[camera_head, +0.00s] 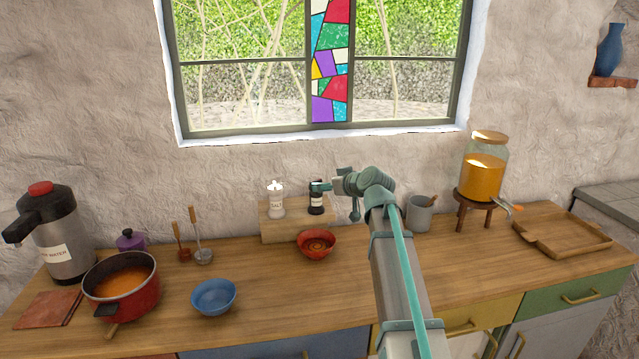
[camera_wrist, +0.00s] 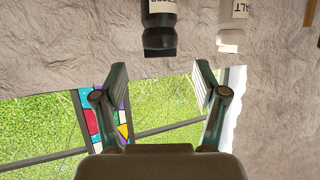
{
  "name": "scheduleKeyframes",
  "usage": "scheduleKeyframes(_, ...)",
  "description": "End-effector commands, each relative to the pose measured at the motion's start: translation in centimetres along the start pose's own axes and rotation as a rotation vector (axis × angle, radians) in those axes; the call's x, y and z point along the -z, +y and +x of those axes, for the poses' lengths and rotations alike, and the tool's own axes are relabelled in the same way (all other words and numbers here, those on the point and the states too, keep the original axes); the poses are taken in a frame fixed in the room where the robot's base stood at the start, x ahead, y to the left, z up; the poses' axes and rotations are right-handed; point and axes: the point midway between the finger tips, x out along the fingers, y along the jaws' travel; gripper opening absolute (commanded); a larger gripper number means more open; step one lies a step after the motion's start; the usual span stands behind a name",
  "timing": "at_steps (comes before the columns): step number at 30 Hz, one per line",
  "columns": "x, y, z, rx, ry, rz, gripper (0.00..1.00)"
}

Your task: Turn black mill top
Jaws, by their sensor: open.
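The black mill (camera_head: 316,203) stands upright on a small wooden riser (camera_head: 275,231) against the back wall. In the wrist view, which is upside down, the black mill (camera_wrist: 159,32) shows its dark top just beyond and centred between my fingertips. My gripper (camera_head: 322,186) is at the height of the mill's top and partly overlaps it in the head view. In the wrist view my gripper (camera_wrist: 160,74) has its fingers spread wide with nothing between them. A white salt mill (camera_head: 276,201) stands to the left of the black one.
A red bowl (camera_head: 317,244) sits just in front of the riser. A grey mug (camera_head: 420,214) and a jar of orange liquid (camera_head: 483,172) on a stand are to the right. A red pot (camera_head: 121,283) and a blue bowl (camera_head: 213,295) are to the left.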

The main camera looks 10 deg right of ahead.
Motion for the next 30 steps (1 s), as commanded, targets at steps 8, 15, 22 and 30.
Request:
scheduleKeyframes(8,0.3,0.1,4.9,0.000,-0.001,0.000,0.72)
scheduleKeyframes(15,0.1,0.0,7.1,0.000,0.000,0.001,0.72)
scheduleKeyframes(22,0.0,0.0,7.4,-0.001,0.001,0.001,0.72)
scheduleKeyframes(30,0.0,0.0,7.3,-0.001,0.001,0.000,0.47)
